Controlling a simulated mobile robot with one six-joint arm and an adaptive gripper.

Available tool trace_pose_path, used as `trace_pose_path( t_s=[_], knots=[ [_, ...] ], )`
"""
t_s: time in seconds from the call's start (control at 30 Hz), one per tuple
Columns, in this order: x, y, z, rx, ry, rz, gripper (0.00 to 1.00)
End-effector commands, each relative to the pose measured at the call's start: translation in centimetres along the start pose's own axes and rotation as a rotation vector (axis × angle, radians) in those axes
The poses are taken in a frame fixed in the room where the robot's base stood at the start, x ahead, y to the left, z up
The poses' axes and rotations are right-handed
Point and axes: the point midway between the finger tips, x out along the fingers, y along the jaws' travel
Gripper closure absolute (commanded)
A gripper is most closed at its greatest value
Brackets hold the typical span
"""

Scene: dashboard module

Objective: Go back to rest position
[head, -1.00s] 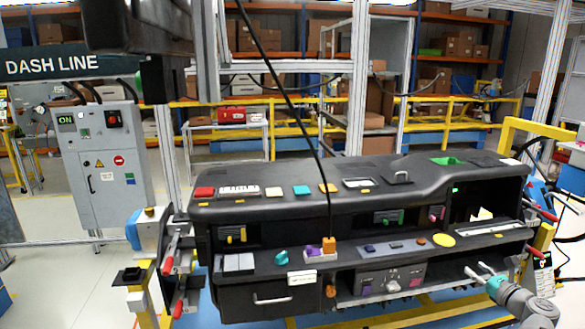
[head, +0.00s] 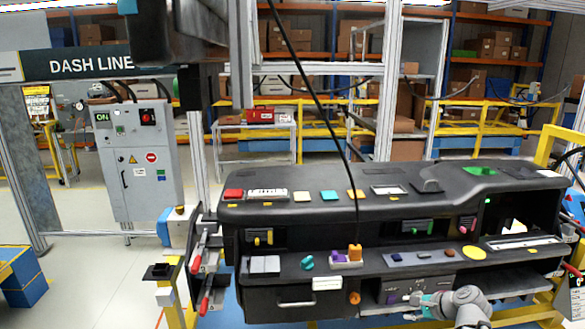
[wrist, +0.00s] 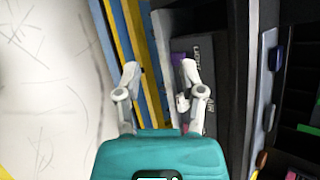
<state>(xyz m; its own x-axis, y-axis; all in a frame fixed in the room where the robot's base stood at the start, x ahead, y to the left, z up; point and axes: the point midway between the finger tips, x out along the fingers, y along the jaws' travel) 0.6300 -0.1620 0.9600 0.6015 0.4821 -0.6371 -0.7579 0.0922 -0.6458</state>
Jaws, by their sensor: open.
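My gripper (head: 412,300) is at the front of the black dashboard module (head: 300,213), by its lower centre unit, low in the head view. My forearm comes in from the lower right. In the wrist view my gripper (wrist: 160,80) has its two pale fingers spread apart with nothing held between them. The grey unit (wrist: 183,45) with a purple knob (wrist: 188,70) lies beside and behind the right finger. I cannot tell from these views how close the fingers are to it.
A drawer with a silver handle (head: 296,303) is left of my gripper. Red-handled clamps (head: 204,302) stand at the module's left end. A grey control cabinet (head: 140,165) stands farther left. The pale floor (head: 95,275) at left is clear. A cable hangs down to the module.

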Motion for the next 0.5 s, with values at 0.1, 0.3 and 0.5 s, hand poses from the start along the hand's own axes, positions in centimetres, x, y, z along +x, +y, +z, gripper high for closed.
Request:
trace_pose_path(
  t_s=[0.1, 0.3, 0.5],
  knots=[
    [1.7, 1.5, 2.5, -0.162, 0.002, 0.112, 0.49],
    [3.8, 4.1, 5.8, -0.437, -0.005, 0.297, 0.49],
    [5.1, 6.6, 8.8, -0.71, -0.03, 0.479, 0.49]
  ],
)
